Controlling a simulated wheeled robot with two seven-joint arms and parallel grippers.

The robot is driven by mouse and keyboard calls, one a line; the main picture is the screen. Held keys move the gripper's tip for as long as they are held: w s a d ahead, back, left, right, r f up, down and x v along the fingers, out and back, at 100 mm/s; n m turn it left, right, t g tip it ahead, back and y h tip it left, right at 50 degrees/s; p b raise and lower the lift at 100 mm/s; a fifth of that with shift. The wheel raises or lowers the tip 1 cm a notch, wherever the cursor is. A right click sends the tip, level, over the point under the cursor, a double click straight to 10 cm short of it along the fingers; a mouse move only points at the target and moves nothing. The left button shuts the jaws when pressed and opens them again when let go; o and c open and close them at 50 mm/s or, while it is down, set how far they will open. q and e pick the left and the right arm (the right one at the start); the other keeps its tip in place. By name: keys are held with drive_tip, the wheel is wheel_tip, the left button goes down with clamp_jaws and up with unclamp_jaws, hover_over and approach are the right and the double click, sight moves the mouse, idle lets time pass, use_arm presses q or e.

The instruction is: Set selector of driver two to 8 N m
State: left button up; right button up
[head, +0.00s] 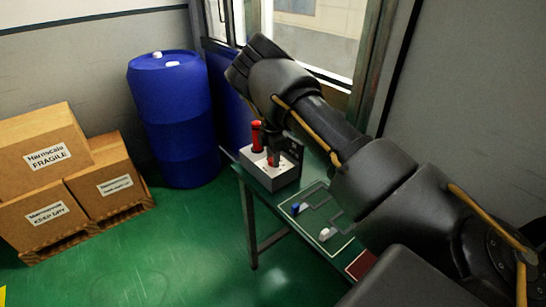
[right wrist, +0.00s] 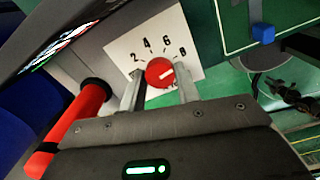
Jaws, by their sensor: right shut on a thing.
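The grey box (head: 272,172) with the red selector knob stands on the green table. In the right wrist view, the red knob (right wrist: 160,72) sits on a white dial plate (right wrist: 190,40) marked 2, 4, 6 and 8. A pale line on the knob points right and slightly up, near the 8; I cannot tell whether it lines up exactly. My right gripper (right wrist: 160,86) is shut on the knob, one finger on each side. In the head view my right gripper (head: 274,160) reaches down over the box and mostly hides the knob. My left gripper is not in view.
A red upright handle (head: 256,137) stands beside my right gripper, also in the right wrist view (right wrist: 84,112). A blue block (head: 295,208) and a white piece (head: 325,234) lie on the green table mat. A blue barrel (head: 172,120) and cardboard boxes (head: 50,160) stand left.

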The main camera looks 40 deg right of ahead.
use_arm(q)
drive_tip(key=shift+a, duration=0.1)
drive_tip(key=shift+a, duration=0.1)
use_arm(e)
drive_tip(key=o, duration=1)
drive_tip(key=shift+r, duration=0.1)
drive_tip(key=shift+r, duration=0.35)
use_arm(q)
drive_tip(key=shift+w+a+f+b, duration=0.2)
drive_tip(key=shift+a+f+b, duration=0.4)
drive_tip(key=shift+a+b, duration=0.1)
use_arm(e)
wheel_tip(320, 180, up, 10)
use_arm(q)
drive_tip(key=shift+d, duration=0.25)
